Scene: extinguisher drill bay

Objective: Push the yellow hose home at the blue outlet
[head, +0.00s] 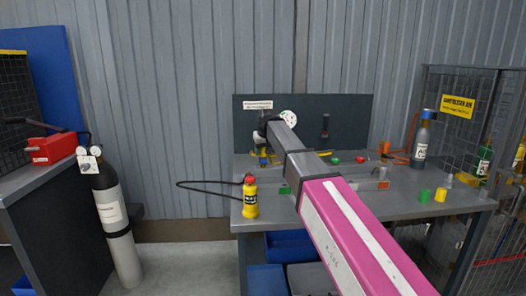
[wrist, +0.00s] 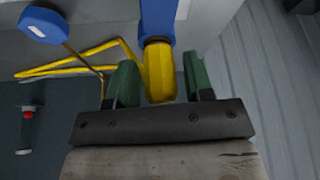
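The yellow hose end (wrist: 159,72) shows in the wrist view as a thick ribbed yellow piece. It is lined up with the blue outlet (wrist: 158,22), and its upper end meets the blue; how far in it sits I cannot tell. My gripper (wrist: 161,80) has its two green fingers on either side of the yellow piece, with a narrow gap visible at the right finger. A thin yellow hose (wrist: 75,68) loops at the left. In the head view my arm reaches to the bench's back left, and the fingertips are hidden or too small to tell.
A blue tag (wrist: 45,24) hangs on a brown cord at upper left. A yellow canister (head: 250,198) with a black hose stands at the front left of the grey bench (head: 450,197). Green and yellow cups (head: 440,195) stand at right. A grey cylinder (head: 112,212) stands left.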

